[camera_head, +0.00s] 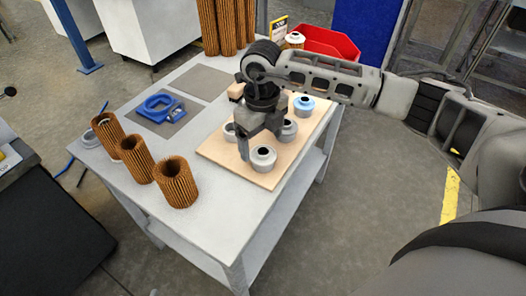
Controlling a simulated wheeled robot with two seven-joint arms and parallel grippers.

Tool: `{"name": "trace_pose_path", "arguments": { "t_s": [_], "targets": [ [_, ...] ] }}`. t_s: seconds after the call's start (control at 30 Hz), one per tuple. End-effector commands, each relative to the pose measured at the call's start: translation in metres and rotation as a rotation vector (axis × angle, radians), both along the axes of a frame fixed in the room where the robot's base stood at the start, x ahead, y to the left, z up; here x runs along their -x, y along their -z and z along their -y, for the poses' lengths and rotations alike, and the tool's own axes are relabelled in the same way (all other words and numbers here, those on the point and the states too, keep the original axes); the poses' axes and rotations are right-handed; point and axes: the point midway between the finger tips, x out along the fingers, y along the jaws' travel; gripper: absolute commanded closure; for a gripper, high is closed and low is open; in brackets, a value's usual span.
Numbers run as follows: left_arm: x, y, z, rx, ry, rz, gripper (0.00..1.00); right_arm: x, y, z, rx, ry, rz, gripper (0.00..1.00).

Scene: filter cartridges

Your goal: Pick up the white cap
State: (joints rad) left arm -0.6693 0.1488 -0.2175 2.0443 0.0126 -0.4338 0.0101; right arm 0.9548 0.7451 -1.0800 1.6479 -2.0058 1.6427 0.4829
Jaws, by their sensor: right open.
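Several white caps with dark centre holes stand on a light wooden board (223,151) at the right of the table. One white cap (264,160) is at the front, just below my right gripper in the picture. Another white cap (289,131) is to its right and behind, and a third (230,130) is partly hidden at the left behind a finger. A light-blue cap (304,108) is at the back right. My right gripper (259,138) points down over the board, open, with nothing seen between its fingers. Whether it touches a cap cannot be told. My left gripper is not in view.
Three brown pleated filters (175,183) stand along the table's left edge, with a white ring beside one. A blue part (160,107) lies on a grey mat. More tall filters, a red bin (328,43) and another cap are at the back. The table's front is clear.

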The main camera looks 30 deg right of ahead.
Motion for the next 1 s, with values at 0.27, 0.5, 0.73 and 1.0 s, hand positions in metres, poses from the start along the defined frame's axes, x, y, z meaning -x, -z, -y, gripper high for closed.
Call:
{"name": "trace_pose_path", "arguments": {
  "t_s": [0.27, 0.5, 0.73, 1.0],
  "targets": [
    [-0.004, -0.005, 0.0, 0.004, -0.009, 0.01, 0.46, 0.002, 0.028, 0.001, 0.0, 0.0, 0.0, 0.15],
    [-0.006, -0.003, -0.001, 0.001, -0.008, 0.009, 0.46, 0.001, 0.028, 0.001, 0.0, -0.001, 0.0, 0.26],
    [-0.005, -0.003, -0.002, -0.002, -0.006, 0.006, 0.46, 0.001, 0.028, 0.001, 0.0, 0.0, 0.001, 0.63],
    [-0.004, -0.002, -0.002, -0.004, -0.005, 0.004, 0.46, 0.001, 0.025, 0.001, 0.001, 0.0, 0.001, 0.63]
  ]
}}
